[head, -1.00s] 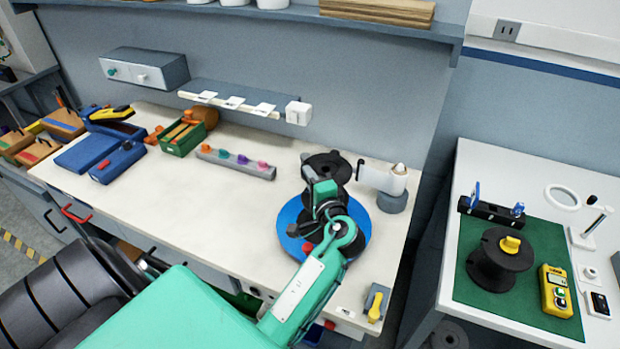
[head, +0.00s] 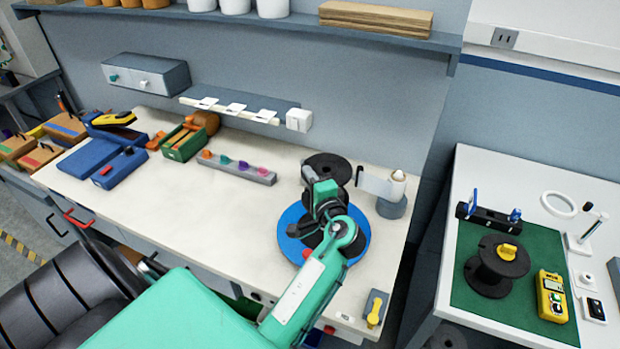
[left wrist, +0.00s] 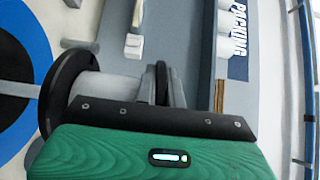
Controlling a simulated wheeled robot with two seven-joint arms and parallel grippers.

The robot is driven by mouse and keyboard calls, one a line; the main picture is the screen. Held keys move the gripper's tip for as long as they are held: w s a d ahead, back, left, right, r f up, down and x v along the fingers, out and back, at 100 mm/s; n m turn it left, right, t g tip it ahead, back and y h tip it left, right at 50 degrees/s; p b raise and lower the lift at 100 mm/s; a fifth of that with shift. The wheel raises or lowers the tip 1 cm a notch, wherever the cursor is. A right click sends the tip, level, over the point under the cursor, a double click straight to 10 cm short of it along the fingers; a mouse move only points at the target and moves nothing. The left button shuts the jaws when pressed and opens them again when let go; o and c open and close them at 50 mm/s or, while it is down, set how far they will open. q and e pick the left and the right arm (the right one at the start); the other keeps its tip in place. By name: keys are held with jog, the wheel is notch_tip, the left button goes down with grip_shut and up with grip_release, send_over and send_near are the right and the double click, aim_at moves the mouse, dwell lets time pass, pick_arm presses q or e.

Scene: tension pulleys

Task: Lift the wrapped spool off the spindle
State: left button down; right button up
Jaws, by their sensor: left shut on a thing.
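The wrapped spool (head: 327,165) has black flanges and a pale wrapped middle. In the left wrist view the spool (left wrist: 66,92) lies across the front of my left gripper, which is shut on it. In the head view my left gripper (head: 326,198) is at the spool's near side, above the blue turntable disc (head: 357,250). A thin grey spindle (left wrist: 20,88) shows between the disc's dark centre and the near flange, so the spool stands clear of the disc. Whether the spindle's tip is still inside the spool is hidden. My right gripper is out of view.
A wrap roll on a grey stand (head: 393,195) is close to the spool's right. A strip with coloured knobs (head: 237,169) lies to its left. On the right bench, another black spool (head: 490,278) sits on a green mat (head: 470,305). The bench middle is clear.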

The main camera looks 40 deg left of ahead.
pick_arm(q)
jog(key=shift+r, duration=0.55)
jog(key=shift+r+p, duration=0.1)
jog(key=shift+p, duration=0.2)
jog(key=shift+r+p, duration=1.45)
jog(key=shift+r, duration=0.45)
jog(key=shift+f, duration=0.15)
